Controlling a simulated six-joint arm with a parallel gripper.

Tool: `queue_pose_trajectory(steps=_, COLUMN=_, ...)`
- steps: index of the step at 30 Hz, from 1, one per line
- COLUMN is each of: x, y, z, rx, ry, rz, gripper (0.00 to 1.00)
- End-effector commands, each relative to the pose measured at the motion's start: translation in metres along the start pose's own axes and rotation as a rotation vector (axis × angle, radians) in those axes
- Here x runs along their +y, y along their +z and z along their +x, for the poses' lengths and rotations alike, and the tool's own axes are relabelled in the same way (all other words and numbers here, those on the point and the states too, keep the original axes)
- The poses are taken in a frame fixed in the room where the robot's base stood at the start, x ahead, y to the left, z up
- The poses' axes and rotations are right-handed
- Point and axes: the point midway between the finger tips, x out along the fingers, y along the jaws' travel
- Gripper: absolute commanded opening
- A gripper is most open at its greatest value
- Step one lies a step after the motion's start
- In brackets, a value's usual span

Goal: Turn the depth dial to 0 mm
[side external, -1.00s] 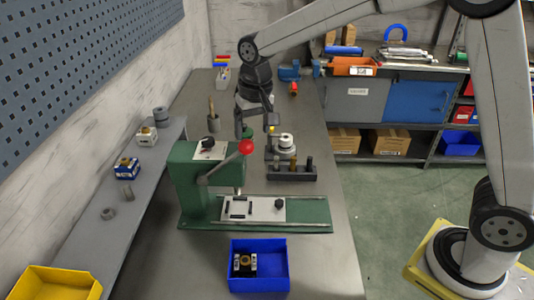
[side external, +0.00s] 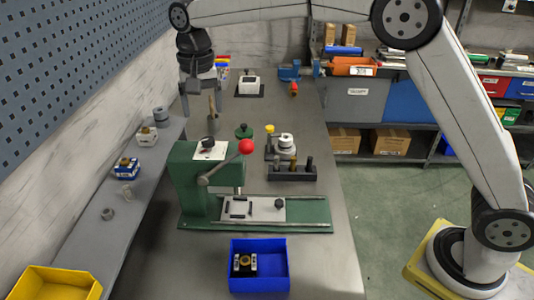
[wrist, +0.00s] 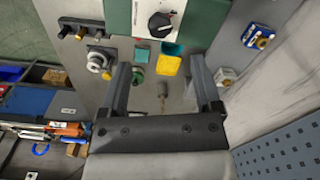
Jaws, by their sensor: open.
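The depth dial is a black knob (side external: 210,144) on a white plate on top of the green press (side external: 190,180). In the wrist view the black dial (wrist: 160,24) shows at the top, with scale marks too small to read. My gripper (side external: 199,107) is open and empty, above and behind the press near the wall-side shelf, apart from the dial. In the wrist view, the gripper's two fingers (wrist: 160,64) are spread, with the dial beyond their tips.
A red ball-ended lever (side external: 246,147) juts from the press. A holder with several pegs (side external: 292,171) stands to its right. A blue bin (side external: 259,282) sits in front. A cup of tools (side external: 213,122) stands behind the press. The shelf (side external: 85,235) at left holds small parts.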

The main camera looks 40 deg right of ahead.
Motion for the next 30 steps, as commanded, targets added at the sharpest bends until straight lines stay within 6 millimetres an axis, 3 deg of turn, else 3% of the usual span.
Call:
queue_pose_trajectory(steps=8, x=0.0, y=0.0, z=0.016, rx=-0.001, ry=0.001, rz=-0.001, gripper=0.82)
queue_pose_trajectory(steps=21, x=0.001, y=0.0, z=0.067, rx=-0.001, ry=0.0, rz=-0.002, gripper=0.82)
queue_pose_trajectory(steps=30, x=0.001, y=0.0, z=0.078, rx=0.0, ry=0.0, rz=-0.002, gripper=0.82)
